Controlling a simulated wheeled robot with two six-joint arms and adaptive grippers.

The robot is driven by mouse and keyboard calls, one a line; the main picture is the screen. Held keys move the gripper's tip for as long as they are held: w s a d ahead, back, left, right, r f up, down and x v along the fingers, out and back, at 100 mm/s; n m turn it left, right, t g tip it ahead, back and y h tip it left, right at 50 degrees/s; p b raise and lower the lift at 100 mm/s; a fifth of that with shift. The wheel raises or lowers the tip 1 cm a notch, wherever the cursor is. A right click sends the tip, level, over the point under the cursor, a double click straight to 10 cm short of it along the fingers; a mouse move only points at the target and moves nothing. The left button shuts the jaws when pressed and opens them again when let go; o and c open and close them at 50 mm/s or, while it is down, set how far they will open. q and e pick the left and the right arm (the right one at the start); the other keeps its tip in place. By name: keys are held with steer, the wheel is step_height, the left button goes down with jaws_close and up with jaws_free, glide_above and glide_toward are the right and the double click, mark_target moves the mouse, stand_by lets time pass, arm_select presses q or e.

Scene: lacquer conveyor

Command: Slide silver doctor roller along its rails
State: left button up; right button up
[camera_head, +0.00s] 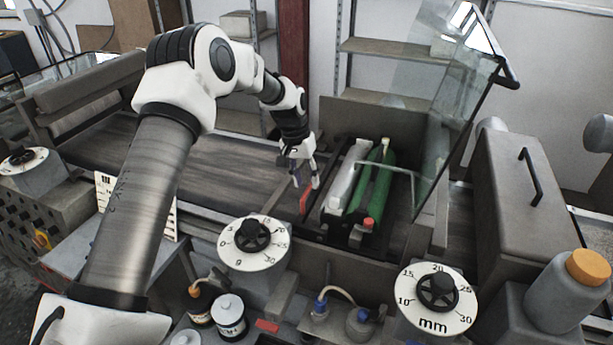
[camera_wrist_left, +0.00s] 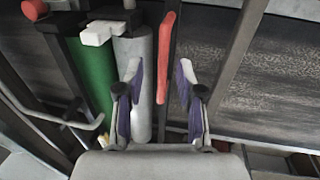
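The silver doctor roller (camera_head: 346,178) lies beside the green roller (camera_head: 371,190) in the open machine in the head view. In the left wrist view the silver roller (camera_wrist_left: 145,60) is left of centre, partly behind one finger, with a white block (camera_wrist_left: 97,33) at its upper end. A red bar (camera_head: 304,199) runs alongside the silver roller; in the left wrist view the red bar (camera_wrist_left: 166,58) appears between the fingers. My left gripper (camera_wrist_left: 160,85) is open, its fingers apart. In the head view my left gripper (camera_head: 306,177) is left of the silver roller; contact cannot be told. My right gripper is not in view.
A raised glass guard (camera_head: 455,110) stands right of the rollers. A red knob (camera_head: 368,223) is at the green roller's near end. Two dials (camera_head: 254,241) (camera_head: 436,290) and bottles (camera_head: 229,316) are in front. The dark conveyor belt (camera_head: 225,160) is bare.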

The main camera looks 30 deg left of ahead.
arm_select(q)
steer(key=w+f, duration=0.1)
steer(key=f, duration=0.1)
steer(key=shift+w+a+f, duration=0.35)
steer(key=shift+s+d+r, duration=0.1)
steer(key=shift+s+r, duration=0.05)
steer(key=shift+s+d+r, duration=0.2)
steer(key=shift+s+r, duration=0.1)
steer(key=shift+s, duration=0.1)
jaws_close()
steer(key=shift+a+f, duration=0.1)
steer(key=shift+a, duration=0.1)
